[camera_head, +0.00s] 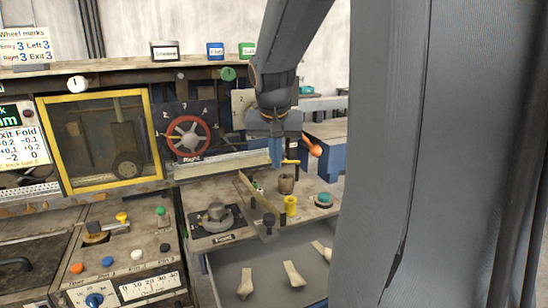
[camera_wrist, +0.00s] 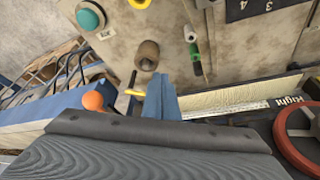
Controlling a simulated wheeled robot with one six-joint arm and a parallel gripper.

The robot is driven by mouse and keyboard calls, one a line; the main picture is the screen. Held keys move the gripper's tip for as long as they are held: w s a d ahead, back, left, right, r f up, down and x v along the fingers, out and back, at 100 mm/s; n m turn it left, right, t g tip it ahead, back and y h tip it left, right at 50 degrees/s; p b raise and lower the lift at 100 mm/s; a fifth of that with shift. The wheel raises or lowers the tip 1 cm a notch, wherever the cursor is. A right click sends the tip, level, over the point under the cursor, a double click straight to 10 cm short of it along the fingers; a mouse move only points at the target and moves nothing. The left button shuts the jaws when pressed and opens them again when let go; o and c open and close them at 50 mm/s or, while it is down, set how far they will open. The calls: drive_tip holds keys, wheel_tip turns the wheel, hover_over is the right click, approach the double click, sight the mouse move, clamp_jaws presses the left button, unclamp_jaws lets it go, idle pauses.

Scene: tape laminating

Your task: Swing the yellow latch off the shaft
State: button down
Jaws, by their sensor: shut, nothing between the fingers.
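A small yellow bar, which looks like the yellow latch (camera_head: 291,162), shows just right of my gripper's blue fingers in the head view. In the wrist view the latch (camera_wrist: 135,92) lies just left of the fingertips, by a thin dark rod that may be the shaft (camera_wrist: 132,78). Whether the latch is around the rod or only beside it, I cannot tell. My gripper (camera_head: 276,155) points down, shut and empty; its blue fingers (camera_wrist: 161,100) are together in the wrist view. Contact with the latch is not clear. An orange knob (camera_head: 314,150) is right of the gripper.
A red handwheel (camera_head: 187,136) is left of the gripper. A brown cylinder (camera_head: 286,184), a yellow spool (camera_head: 290,205) and a teal button (camera_head: 324,198) stand below it. A yellow-framed window (camera_head: 98,93) is further left. A grey tray (camera_head: 262,264) holds pale pieces.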

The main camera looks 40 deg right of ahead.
drive_tip(key=b+x, duration=0.1)
drive_tip(key=x, duration=0.1)
drive_tip(key=shift+w+d+f, duration=0.2)
drive_tip(key=shift+f, duration=0.05)
drive_tip(key=shift+w+d+r, duration=0.25)
drive_tip(key=shift+w+d, duration=0.55)
drive_tip(key=shift+w, duration=0.1)
drive_tip(key=shift+w+d, duration=0.35)
drive_tip(key=shift+w, duration=0.05)
drive_tip(key=shift+w+d, duration=0.15)
drive_tip(key=shift+w, duration=0.35)
drive_tip(key=shift+s+r, duration=0.1)
